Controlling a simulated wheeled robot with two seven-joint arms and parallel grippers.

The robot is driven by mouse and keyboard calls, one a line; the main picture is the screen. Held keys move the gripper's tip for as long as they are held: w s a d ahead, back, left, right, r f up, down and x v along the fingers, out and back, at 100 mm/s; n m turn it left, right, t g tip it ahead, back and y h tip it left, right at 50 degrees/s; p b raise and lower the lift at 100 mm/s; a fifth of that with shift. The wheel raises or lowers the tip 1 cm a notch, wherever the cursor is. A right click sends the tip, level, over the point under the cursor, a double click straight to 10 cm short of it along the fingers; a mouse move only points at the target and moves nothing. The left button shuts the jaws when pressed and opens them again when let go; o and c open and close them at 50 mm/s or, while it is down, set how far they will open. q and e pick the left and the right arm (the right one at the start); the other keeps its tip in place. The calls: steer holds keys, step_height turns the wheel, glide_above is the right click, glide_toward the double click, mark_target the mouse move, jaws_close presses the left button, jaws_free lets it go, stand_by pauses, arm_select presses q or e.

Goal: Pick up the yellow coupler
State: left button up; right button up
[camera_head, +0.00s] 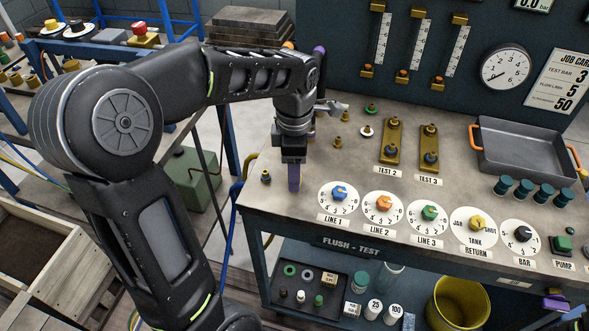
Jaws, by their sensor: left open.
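I cannot make out for certain which part is the yellow coupler. Small brass-yellow fittings stand on the bench: one (344,116) behind my left gripper, one (337,142) just to its right, and one with a dark top (265,177) to its left near the bench edge. My left gripper (294,178) points down at the bench's left front. It is open, seen edge-on, with a purple finger showing. I see nothing between its fingers. My left arm and wrist hide part of the bench behind.
A green fitting (371,108) and a white-based one (367,131) stand farther back. Brass test blocks (391,140), labelled dials (339,198), a grey tray (524,150) and teal caps (524,189) occupy the bench. A yellow bucket (458,305) stands below.

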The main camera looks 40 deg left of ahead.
arm_select(q)
steer(key=shift+f, duration=0.3)
stand_by(0.4)
jaws_close()
stand_by(0.3)
